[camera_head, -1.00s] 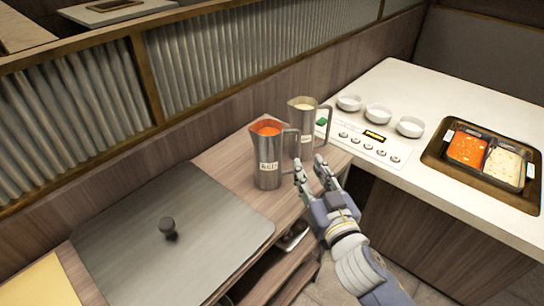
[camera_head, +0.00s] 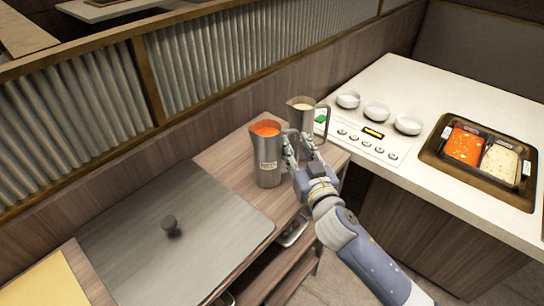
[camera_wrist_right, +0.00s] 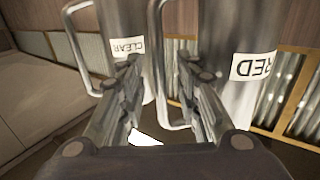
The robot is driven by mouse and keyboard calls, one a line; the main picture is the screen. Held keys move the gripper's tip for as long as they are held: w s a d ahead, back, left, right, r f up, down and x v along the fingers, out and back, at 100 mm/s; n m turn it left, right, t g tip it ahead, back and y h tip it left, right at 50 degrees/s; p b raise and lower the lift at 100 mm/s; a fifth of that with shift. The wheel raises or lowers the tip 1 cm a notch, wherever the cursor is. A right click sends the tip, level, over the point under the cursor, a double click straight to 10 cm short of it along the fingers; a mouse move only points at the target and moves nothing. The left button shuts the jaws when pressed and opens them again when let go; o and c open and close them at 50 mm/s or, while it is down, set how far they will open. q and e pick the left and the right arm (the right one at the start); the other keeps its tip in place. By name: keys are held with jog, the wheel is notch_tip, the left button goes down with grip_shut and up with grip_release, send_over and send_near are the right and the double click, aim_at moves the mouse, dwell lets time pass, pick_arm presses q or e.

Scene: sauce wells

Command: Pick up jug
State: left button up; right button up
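The metal jug labelled RED (camera_head: 267,168), filled with orange-red sauce, stands upright on the wooden counter. In the right wrist view the RED jug (camera_wrist_right: 226,105) is on the right. A second metal jug labelled CLEAR (camera_head: 300,117), with pale contents, stands behind it; in the wrist view the CLEAR jug (camera_wrist_right: 125,25) is on the left. My right gripper (camera_head: 298,141) is at the RED jug's handle side. In the wrist view its fingers (camera_wrist_right: 161,68) are apart, with the RED jug's handle (camera_wrist_right: 160,100) between them; contact is not clear. My left gripper is out of view.
A metal lid with a knob (camera_head: 200,235) covers the counter on the left. On the right, a white counter (camera_head: 405,180) carries several white bowls (camera_head: 376,111), a knobbed panel and a tray (camera_head: 442,165) of sauce wells. A wall (camera_head: 180,130) runs behind the jugs.

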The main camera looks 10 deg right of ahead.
grip_shut()
jog(key=shift+w+r, duration=0.1)
jog(key=shift+r, duration=0.05)
jog(key=shift+r, duration=0.1)
